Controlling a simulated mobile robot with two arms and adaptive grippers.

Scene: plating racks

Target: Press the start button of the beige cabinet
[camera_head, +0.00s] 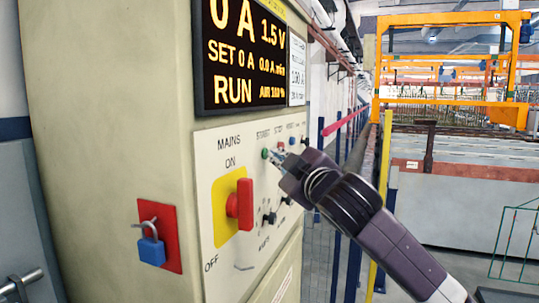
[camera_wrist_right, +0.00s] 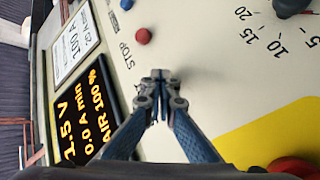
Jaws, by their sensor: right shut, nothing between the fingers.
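The beige cabinet (camera_head: 110,90) fills the left of the head view. Its white panel has the green start button (camera_head: 265,153) under the label START. My right gripper (camera_head: 274,156) is shut and empty, its fingertips at or very close to this button from the right. In the right wrist view the shut fingertips (camera_wrist_right: 161,82) point at the panel beside the red stop button (camera_wrist_right: 143,36). The green button is hidden behind them there, so I cannot tell contact. The display (camera_head: 243,50) reads RUN and 1.5 V. My left gripper is not in view.
The red mains switch (camera_head: 240,204) on its yellow plate projects below the start button. Black knobs (camera_head: 269,218) sit to its right. A blue padlock (camera_head: 151,250) hangs on the cabinet's left face. Orange gantry frames (camera_head: 450,19) and tanks (camera_head: 470,155) stand farther off to the right.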

